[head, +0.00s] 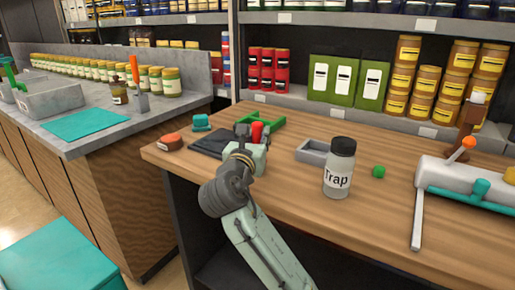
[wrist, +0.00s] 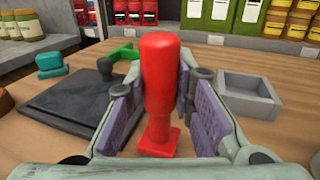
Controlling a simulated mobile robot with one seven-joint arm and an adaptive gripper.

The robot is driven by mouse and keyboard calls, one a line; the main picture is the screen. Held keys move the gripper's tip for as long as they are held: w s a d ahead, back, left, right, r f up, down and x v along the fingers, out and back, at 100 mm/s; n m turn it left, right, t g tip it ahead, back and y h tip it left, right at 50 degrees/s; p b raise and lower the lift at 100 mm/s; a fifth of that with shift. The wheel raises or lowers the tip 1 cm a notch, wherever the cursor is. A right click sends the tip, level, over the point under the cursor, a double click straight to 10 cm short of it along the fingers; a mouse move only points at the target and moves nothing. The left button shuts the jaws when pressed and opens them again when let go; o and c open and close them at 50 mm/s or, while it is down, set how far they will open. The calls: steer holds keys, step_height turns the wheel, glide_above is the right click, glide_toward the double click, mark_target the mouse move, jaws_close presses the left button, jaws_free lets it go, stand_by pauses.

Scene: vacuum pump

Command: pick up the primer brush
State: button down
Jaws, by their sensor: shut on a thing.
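A red thing with a thick rounded handle and a small square foot, which looks like the primer brush (wrist: 160,75), stands upright between my gripper's fingers in the wrist view. Its red top also shows in the head view (head: 257,131). My gripper (head: 254,146) is shut on it, with a purple-grey pad on either side. My gripper is low over the wooden workbench (head: 290,194). Whether the foot touches the bench is hard to tell.
A dark flat slab (wrist: 68,107) lies left of my gripper, with a green frame (head: 268,121) behind. A grey open tray (head: 313,152) and a jar marked "Trap" (head: 339,167) stand to the right.

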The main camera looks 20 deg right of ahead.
mark_target(257, 127)
steer(key=shift+r, duration=0.15)
steer(key=shift+r, duration=0.5)
steer(key=shift+s+a+r+b, duration=0.15)
steer(key=shift+s+r+b, duration=0.15)
steer(key=shift+r, duration=0.25)
steer(key=shift+s+a+r+b, duration=0.1)
steer(key=shift+s+r+b, duration=0.15)
steer(key=shift+r, duration=0.3)
steer(key=s+d+b+v, duration=0.1)
steer(key=b+v, duration=0.1)
steer(key=v, duration=0.5)
steer(key=d+r+b+v, duration=0.1)
steer(key=b+v, duration=0.1)
steer(key=v, duration=0.5)
steer(key=shift+s+r, duration=0.25)
steer(key=shift+s, duration=0.35)
steer(key=shift+d, duration=0.15)
steer(key=shift+r, duration=0.1)
